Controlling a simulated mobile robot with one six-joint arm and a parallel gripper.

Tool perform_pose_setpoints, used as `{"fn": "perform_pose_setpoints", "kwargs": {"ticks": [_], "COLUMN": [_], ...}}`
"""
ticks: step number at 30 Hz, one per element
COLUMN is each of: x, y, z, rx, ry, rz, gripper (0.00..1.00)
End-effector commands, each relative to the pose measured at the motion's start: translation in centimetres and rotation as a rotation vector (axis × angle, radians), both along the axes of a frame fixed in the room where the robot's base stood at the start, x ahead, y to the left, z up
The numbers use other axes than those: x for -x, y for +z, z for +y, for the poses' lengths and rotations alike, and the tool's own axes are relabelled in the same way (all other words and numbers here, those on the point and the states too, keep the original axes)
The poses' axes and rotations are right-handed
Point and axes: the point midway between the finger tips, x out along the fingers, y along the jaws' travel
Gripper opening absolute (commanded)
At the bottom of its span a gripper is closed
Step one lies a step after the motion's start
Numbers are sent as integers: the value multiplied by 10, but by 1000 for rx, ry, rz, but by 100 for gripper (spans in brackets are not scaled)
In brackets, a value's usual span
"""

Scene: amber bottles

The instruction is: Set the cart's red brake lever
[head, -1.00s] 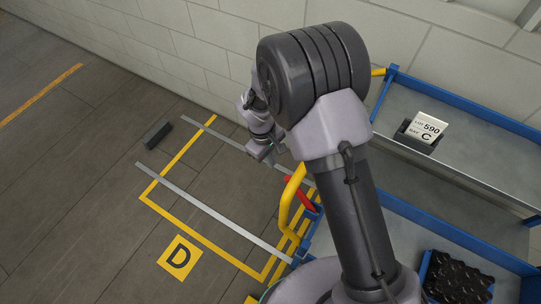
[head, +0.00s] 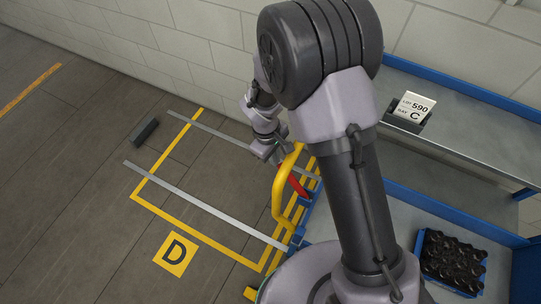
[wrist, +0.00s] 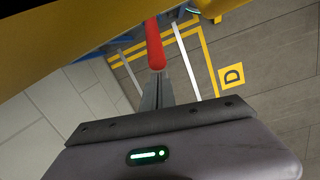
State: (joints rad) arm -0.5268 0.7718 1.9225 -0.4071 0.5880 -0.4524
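The red brake lever (head: 299,186) sits on the cart's near end, beside the yellow handle (head: 278,196). In the wrist view the lever (wrist: 154,44) comes down from the top, its rounded end at my fingertips. My gripper (head: 284,157) is near the top of the handle in the head view. In the wrist view its two fingers (wrist: 157,88) are together, with only a thin line between them. The lever's end overlaps the tips, and I cannot tell whether they touch. The cart (head: 443,203) has grey shelves with blue edges.
A card reading LOT 590, BAY C (head: 414,106) stands on the upper shelf. A black-filled blue crate (head: 423,277) is on the lower shelf. A yellow-lined floor bay with a D marker (head: 175,254) and a dark block (head: 145,131) lie left. A wall runs behind.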

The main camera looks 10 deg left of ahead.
Motion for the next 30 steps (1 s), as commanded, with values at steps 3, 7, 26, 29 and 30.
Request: {"fn": "perform_pose_setpoints", "kwargs": {"ticks": [3,7,26,29,30], "x": [3,3,5,5,5], "y": [9,7,110,134,142], "z": [-8,-8,6,9,10], "rx": [0,0,-1,-1,0], "ry": [-1,0,0,0,0], "rz": [1,1,-2,-2,-1], "gripper": [0,0,0,0,0]}}
